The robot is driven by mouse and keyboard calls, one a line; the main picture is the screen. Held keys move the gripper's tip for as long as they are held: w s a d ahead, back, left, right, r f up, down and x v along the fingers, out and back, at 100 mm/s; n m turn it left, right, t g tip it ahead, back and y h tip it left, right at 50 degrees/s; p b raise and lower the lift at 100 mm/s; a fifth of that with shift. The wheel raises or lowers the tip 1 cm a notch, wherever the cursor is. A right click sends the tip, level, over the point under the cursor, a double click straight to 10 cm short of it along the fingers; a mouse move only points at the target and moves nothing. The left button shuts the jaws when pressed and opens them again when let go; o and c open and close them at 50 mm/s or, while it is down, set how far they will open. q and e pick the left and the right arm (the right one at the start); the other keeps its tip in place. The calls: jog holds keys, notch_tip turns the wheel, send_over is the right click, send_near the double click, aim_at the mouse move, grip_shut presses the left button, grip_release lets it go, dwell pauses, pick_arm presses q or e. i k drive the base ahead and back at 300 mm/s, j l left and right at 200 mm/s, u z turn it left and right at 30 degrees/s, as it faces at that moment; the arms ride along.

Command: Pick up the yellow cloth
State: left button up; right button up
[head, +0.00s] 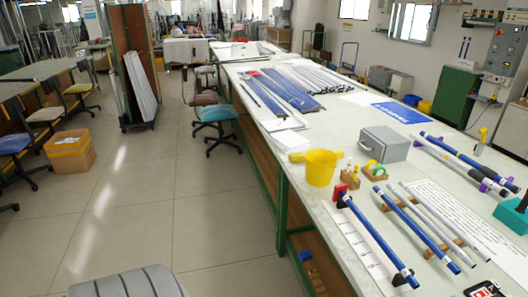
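I cannot make out a yellow cloth in the head view. Neither of my grippers shows in this view.
Blue rods (378,240) and grey rods (430,220) lie on small supports on the near table. A teal chair (215,113) stands left of the table; the aisle floor (150,200) is mostly clear.

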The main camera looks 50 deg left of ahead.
aim_at(295, 157)
jog(key=u, duration=1.45)
jog(key=i+j, duration=0.15)
